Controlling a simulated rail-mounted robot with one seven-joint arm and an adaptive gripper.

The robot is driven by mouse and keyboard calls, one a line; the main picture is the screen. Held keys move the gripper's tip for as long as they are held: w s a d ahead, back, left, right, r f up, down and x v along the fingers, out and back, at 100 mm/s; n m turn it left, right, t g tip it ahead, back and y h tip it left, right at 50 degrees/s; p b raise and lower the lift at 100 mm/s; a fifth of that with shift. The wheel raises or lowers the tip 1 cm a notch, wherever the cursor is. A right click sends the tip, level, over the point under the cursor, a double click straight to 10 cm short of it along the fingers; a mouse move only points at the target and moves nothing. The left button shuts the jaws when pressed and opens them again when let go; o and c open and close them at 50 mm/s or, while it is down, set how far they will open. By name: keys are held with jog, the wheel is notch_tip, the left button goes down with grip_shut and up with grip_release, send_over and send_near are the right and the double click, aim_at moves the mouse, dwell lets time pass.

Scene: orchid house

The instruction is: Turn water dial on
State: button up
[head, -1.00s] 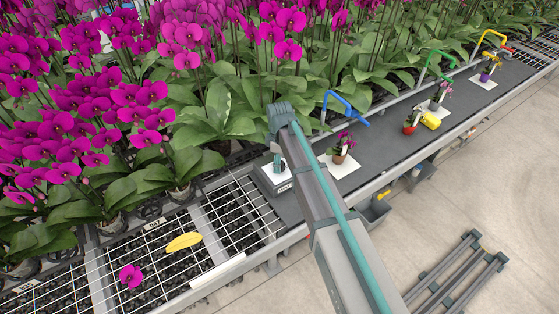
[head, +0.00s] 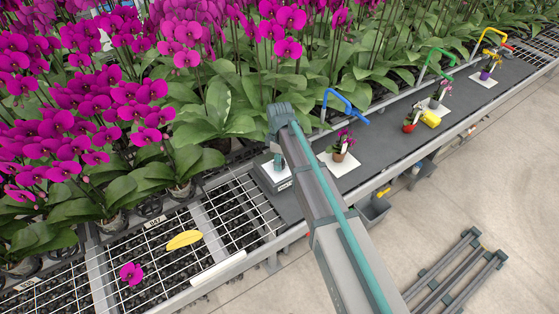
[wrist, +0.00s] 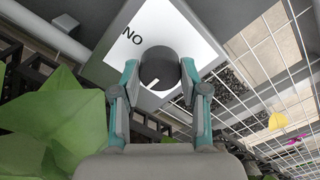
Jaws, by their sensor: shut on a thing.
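The water dial (wrist: 158,66) is a dark grey round knob with a short white mark near its lower edge in the wrist view. My gripper (wrist: 158,77) is shut on the dial, with one finger on each side. In the head view my gripper (head: 278,163) is at the small grey box (head: 286,186) at the bench's left end; the arm and fingers hide the dial there.
Large green leaves (wrist: 50,125) lie close to my gripper's left in the wrist view. A wire-mesh bench (head: 235,205) adjoins the box, with a yellow object (head: 184,240) and a magenta flower (head: 131,274) on it. Blue pipework (head: 345,103) and a potted orchid (head: 339,155) stand to the right.

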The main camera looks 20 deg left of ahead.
jog(key=m+b, duration=0.1)
jog(key=m, duration=0.3)
jog(key=shift+f+b, duration=0.1)
jog(key=shift+b, duration=0.2)
jog(key=m+b, duration=0.1)
jog(key=m, duration=0.4)
jog(key=m+b, duration=0.1)
jog(key=m, duration=0.4)
jog(key=shift+m+b, duration=0.35)
jog(key=shift+m, duration=1.55)
jog(key=o, duration=1.1)
jog(key=shift+o, duration=0.2)
jog(key=shift+r, duration=0.25)
